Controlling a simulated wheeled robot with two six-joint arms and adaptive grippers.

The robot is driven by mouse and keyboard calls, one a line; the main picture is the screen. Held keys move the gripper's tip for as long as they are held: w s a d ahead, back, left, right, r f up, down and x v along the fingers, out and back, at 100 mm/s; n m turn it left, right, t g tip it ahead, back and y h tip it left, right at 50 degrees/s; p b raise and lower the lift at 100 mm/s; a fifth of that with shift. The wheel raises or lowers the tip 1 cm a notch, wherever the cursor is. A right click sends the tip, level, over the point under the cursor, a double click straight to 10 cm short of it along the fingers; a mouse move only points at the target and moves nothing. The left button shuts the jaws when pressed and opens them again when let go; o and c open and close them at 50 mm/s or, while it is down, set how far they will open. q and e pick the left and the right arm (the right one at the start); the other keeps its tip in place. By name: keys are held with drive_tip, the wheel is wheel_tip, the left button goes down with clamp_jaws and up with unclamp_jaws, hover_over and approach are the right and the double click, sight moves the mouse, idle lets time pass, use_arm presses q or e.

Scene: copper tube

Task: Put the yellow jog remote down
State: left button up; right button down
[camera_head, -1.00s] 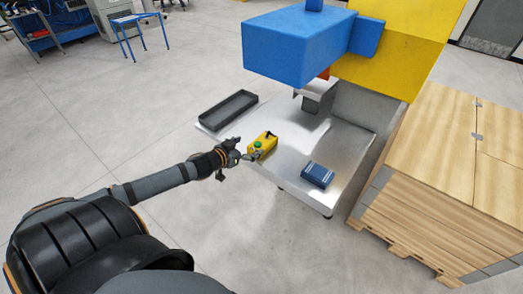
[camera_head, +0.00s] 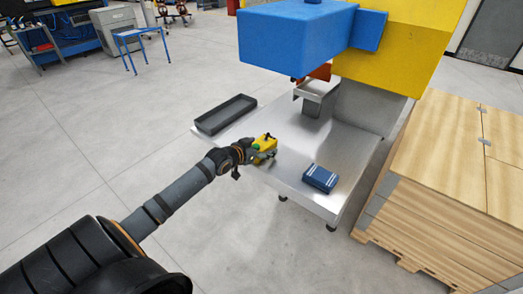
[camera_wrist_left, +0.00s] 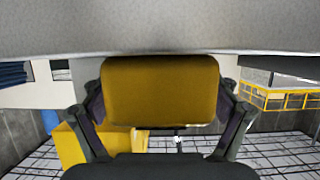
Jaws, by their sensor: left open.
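The yellow jog remote (camera_head: 265,145), with a green button and a dark knob, is at the front left part of the metal table (camera_head: 290,165). My left gripper (camera_head: 262,157) is at its near side, and its open jaws are partly hidden by the wrist. In the left wrist view the remote (camera_wrist_left: 160,90) fills the space between the two spread fingers, its upper edge against a pale grey surface. Whether the fingers touch its sides is hard to tell. My right gripper is not in view.
A dark, shallow empty tray (camera_head: 226,114) lies at the table's left. A blue box (camera_head: 320,179) lies at its front right. A blue and yellow machine (camera_head: 310,40) overhangs the back. Stacked wood (camera_head: 440,150) stands on the right. Bare tabletop lies between remote and blue box.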

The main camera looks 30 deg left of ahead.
use_arm(q)
drive_tip(key=shift+s, duration=0.1)
drive_tip(key=shift+c, duration=0.4)
drive_tip(key=shift+r, duration=0.1)
drive_tip(key=shift+c, duration=1.4)
drive_tip(key=c, duration=1.2)
